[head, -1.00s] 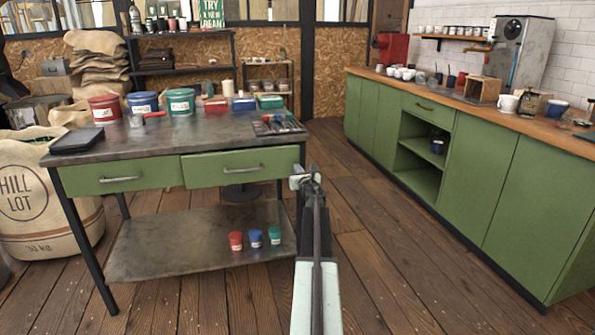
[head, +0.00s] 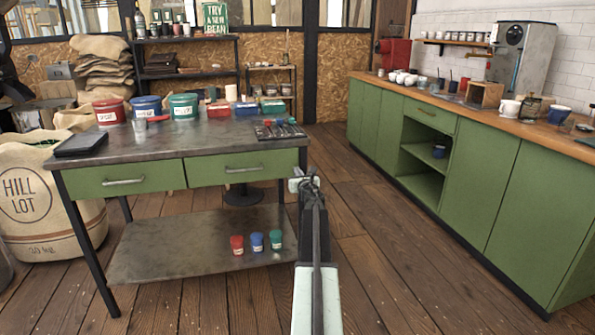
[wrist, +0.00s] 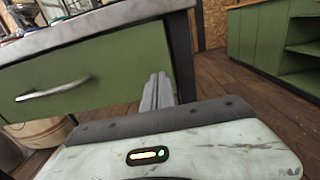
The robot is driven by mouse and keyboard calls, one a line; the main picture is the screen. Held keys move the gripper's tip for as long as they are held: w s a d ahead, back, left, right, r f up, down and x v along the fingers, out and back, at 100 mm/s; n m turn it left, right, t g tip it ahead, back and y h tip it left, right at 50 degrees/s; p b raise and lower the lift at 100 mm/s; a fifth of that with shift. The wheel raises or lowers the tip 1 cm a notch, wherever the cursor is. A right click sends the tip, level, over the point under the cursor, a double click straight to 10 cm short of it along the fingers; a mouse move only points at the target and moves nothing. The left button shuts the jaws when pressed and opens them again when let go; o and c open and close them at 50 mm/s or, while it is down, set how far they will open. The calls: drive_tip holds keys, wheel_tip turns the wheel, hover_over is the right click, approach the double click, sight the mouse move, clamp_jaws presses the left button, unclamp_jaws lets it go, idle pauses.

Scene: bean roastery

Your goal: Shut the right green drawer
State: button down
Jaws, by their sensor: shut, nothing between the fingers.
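The right green drawer (head: 215,174) is in the front of the dark metal-topped table and has a bar handle (head: 243,169). Its front looks about in line with the left green drawer (head: 90,182); any small gap is too fine to tell. My gripper (head: 304,182) is shut and empty, just off the right end of this drawer, by the table's right front leg. In the wrist view, the fingers (wrist: 158,92) are together in front of the right part of the drawer front (wrist: 115,75), with the handle (wrist: 52,90) to their left. I cannot tell whether they touch it.
The tabletop (head: 215,140) bears tins, a dark tray and a tool set. A lower shelf (head: 180,245) holds three small cups. A green counter (head: 480,190) stands to the right, with clear wooden floor (head: 390,250) between.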

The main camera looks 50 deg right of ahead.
drive_tip(key=v, duration=1)
drive_tip(key=shift+s, duration=0.3)
drive_tip(key=shift+f, duration=0.1)
